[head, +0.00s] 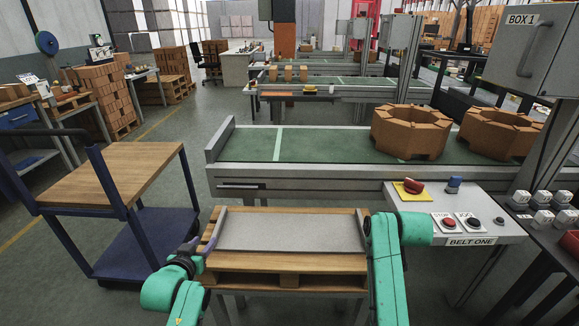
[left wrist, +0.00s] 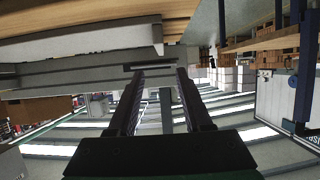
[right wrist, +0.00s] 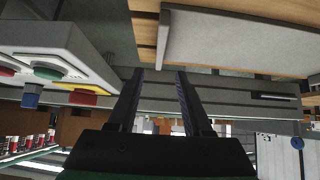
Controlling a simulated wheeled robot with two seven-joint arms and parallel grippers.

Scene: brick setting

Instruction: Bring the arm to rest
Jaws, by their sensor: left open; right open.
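My left arm comes in from the lower left in the head view, with its gripper (head: 190,246) at the left edge of the grey tray (head: 290,231). In the left wrist view the left gripper (left wrist: 154,72) has its two fingers apart with nothing between them. My right arm stands at the tray's right side in the head view, and its gripper is mostly hidden behind the green arm link. In the right wrist view the right gripper (right wrist: 160,72) is open and empty. The tray lies on a wooden pallet (head: 250,262) and is bare.
A conveyor with a green belt (head: 330,147) runs behind the pallet, carrying two octagonal brick rings (head: 410,132). The control panel (head: 455,207) labelled BELT ONE stands at the right. A blue cart (head: 115,172) with a wooden top is at the left.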

